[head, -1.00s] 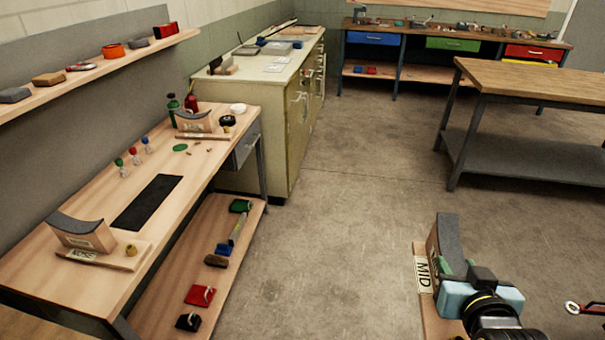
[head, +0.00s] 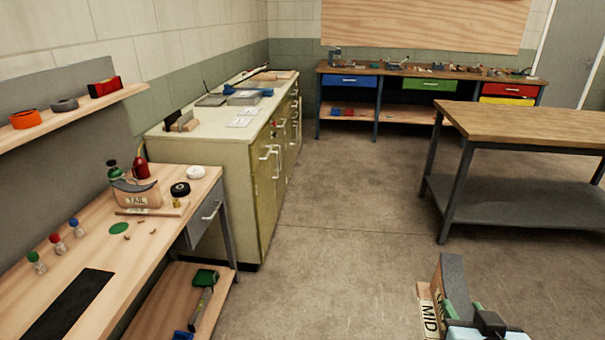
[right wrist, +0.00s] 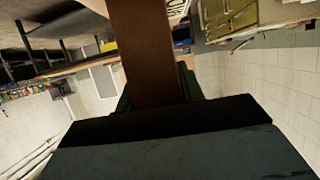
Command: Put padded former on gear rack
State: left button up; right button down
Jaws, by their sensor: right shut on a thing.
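A padded former (head: 452,280) marked MID, a wooden block with a dark grey pad on its face, is at the bottom right of the head view. My right gripper (head: 475,312) is shut on it and holds it up in front of me, over the floor. In the right wrist view, the former (right wrist: 148,50) stands as a brown strip between the green fingers of the gripper (right wrist: 157,93). Part of its label shows there. My left gripper is out of view. I cannot tell which piece of furniture is the gear rack.
A wooden bench (head: 150,247) on the left holds another former (head: 137,196) marked TAIL and small bottles. A cream cabinet (head: 215,180) stands beyond it. A bench with coloured drawers (head: 430,85) is at the back. A wooden-topped table (head: 530,125) stands at right. The floor between is clear.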

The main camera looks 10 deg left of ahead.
aim_at(66, 310)
jog(key=i, duration=2.5)
jog(key=u, duration=4.2)
jog(key=i, duration=1)
jog(key=u, duration=0.05)
